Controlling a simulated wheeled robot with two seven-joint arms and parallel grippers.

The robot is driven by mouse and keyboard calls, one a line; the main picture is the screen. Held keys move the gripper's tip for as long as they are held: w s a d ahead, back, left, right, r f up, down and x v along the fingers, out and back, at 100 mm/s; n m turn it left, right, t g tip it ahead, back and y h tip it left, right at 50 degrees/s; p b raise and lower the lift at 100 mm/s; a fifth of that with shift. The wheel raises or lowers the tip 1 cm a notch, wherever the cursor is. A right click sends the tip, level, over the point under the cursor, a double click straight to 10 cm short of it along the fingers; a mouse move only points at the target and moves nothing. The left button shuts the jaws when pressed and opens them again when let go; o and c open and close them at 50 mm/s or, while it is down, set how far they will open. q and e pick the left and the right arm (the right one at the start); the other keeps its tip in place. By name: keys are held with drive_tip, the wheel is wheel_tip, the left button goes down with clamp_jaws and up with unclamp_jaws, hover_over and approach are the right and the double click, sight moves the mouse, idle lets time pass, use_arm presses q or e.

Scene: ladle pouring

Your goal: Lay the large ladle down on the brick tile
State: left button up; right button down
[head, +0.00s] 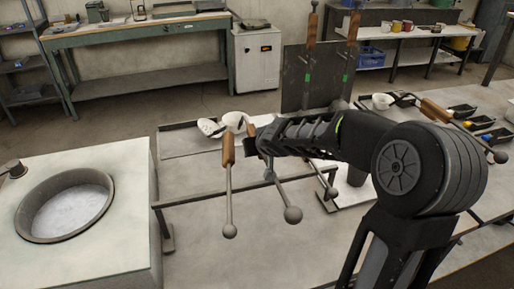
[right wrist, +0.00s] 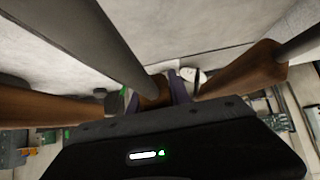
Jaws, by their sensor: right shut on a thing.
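My right gripper (head: 254,146) is shut on the wooden handle of the middle ladle (head: 292,214), whose handle (right wrist: 152,88) shows between the fingers in the right wrist view. A second ladle (head: 228,150) is just left of it, and another (head: 332,192) is to its right, partly behind my arm. Two pale ladle cups (head: 234,118) are beyond the gripper. I cannot tell which ladle is the large one. I cannot make out the brick tile. My left gripper is not in view.
A pale block with a round vessel (head: 66,206) stands at the left. A metal rail (head: 200,194) runs under the shafts. A dark upright panel (head: 310,76) stands behind my arm. Another ladle (head: 436,110) and dark trays (head: 480,122) are on the right.

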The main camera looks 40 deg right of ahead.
drive_tip(key=shift+w+f+b, duration=0.1)
drive_tip(key=shift+b, duration=0.25)
idle(0.7)
drive_tip(key=c, duration=1.4)
unclamp_jaws()
drive_tip(key=shift+o, duration=1.4)
drive_tip(key=shift+s+a+r, duration=0.1)
drive_tip(key=shift+s+r, duration=0.15)
drive_tip(key=shift+s, duration=0.2)
drive_tip(key=v, duration=0.7)
drive_tip(key=shift+w, duration=0.1)
drive_tip(key=shift+r+p, duration=2.25)
drive_tip(key=shift+r, duration=1.25)
